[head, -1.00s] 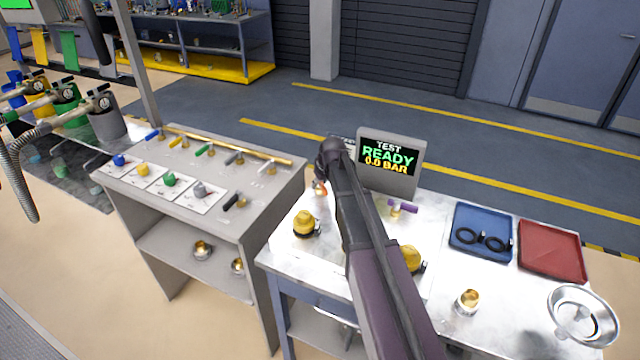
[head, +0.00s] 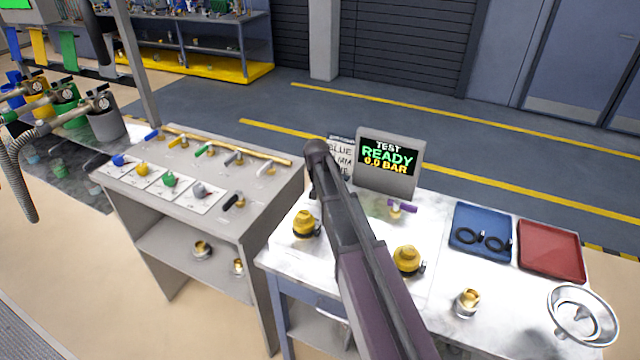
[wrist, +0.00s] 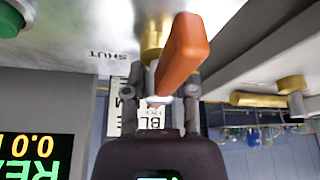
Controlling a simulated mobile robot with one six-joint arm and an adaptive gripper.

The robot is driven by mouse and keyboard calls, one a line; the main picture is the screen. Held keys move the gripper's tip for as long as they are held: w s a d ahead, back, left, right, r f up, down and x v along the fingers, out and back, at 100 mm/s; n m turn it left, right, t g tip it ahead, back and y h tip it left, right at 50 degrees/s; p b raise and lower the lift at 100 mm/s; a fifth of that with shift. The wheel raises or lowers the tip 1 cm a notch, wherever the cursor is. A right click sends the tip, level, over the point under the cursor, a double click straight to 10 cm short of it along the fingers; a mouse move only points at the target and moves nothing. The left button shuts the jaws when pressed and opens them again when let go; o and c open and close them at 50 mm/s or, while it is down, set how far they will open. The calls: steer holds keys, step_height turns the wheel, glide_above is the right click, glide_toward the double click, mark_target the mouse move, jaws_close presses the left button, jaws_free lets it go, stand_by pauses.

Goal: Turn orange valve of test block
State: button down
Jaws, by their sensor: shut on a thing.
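The orange valve handle (wrist: 183,52) of the test block stands out large in the wrist view, on a brass stem (wrist: 154,40). My gripper (wrist: 172,92) is shut on the orange handle, with a finger on each side of it. The word SHUT (wrist: 113,55) is printed on the block's plate beside the valve. In the head view my arm hides the orange valve and the gripper. The test block's screen (head: 388,158) reads TEST READY 0.0 BAR. A purple-handled valve (head: 402,207) stands in front of the screen.
A grey stand (head: 265,200) with coloured valves is left.

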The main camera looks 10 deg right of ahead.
stand_by(0.5)
steer(key=shift+c, duration=2.1)
jaws_free()
